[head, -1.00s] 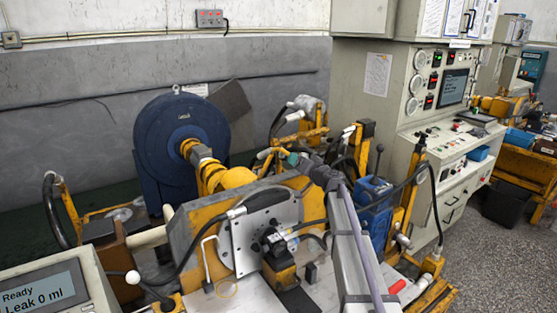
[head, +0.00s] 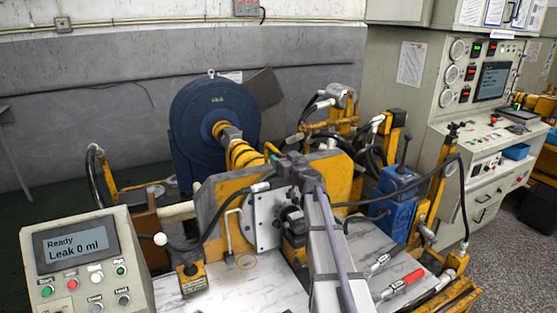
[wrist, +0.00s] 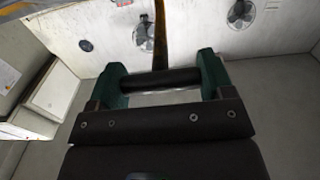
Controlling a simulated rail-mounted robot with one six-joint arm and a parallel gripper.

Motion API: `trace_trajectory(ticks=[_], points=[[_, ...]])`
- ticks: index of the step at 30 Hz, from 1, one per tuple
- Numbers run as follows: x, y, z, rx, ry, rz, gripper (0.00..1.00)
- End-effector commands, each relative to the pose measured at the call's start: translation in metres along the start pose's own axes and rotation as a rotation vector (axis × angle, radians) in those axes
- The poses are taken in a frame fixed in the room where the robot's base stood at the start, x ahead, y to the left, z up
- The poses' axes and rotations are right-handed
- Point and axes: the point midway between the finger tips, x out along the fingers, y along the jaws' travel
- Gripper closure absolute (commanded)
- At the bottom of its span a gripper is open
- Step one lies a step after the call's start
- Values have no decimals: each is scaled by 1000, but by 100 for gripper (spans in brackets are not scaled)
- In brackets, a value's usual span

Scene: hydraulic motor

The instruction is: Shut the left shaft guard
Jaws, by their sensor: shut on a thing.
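My gripper (head: 275,153) is near the middle of the head view, over the yellow housing behind the bolted grey plate (head: 268,217). My wrist hides much of its fingers. In the wrist view its two green fingers (wrist: 160,78) flank a dark bar, and a thin yellow strip, apparently the left shaft guard (wrist: 161,35), runs upward beyond them. The gripper is shut on it. In the head view the yellow shaft parts (head: 240,153) lead to the blue round machine; the guard's outline cannot be told apart there, nor how far it is swung.
The blue machine (head: 213,125) stands behind. A control box (head: 85,260) reading "Leak 0 ml" is at front left. Hoses and yellow stands (head: 390,130) crowd the right, beside a blue unit (head: 397,190). The pale bench top (head: 245,290) has bare room in front.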

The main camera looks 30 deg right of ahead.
Motion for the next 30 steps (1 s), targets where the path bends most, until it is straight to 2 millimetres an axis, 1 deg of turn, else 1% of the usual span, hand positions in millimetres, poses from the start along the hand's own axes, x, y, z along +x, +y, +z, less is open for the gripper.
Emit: trace_trajectory(ticks=[11, 12, 19, 26, 29, 30], points=[[-2, -3, 2, -11, -2, -4, 68], [-2, -3, 2, -11, -2, -5, 21], [-2, -2, 2, -9, -2, -3, 0], [-2, -2, 1, -8, -2, -2, 0], [-10, -2, 1, -8, -2, -1, 0], [-15, -2, 1, -8, -2, -1, 0]])
